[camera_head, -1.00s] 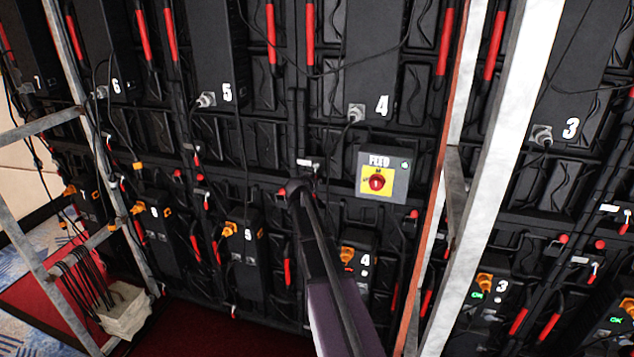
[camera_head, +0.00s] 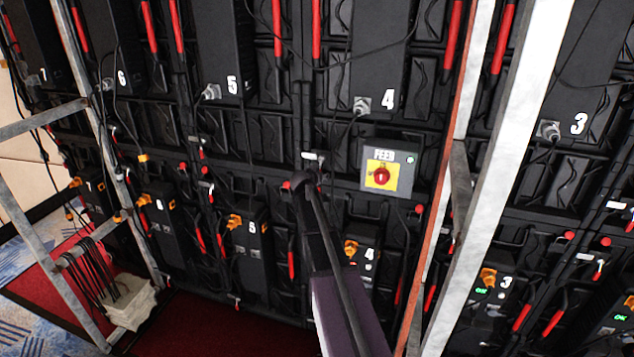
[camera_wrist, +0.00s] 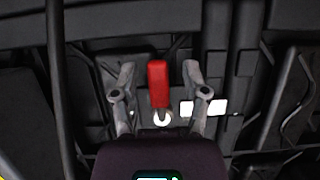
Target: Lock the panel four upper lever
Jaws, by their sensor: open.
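In the wrist view a red lever (camera_wrist: 158,84) stands upright between the two fingers of my gripper (camera_wrist: 158,72). A small pale round part shows at its lower end. The fingers are spread, one on each side, with a visible gap to the lever. In the head view my gripper (camera_head: 304,182) reaches to the seam left of the FEED box, below the upper panel four (camera_head: 372,60). My arm hides most of the gripper and the lever there. I cannot tell from the head view how the lever is turned.
The grey FEED box (camera_head: 402,181) with a red knob (camera_head: 382,175) is close to the right of my gripper. A metal upright (camera_head: 505,150) stands in front of the wall at right, and a frame (camera_head: 95,150) at left. Cables hang around.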

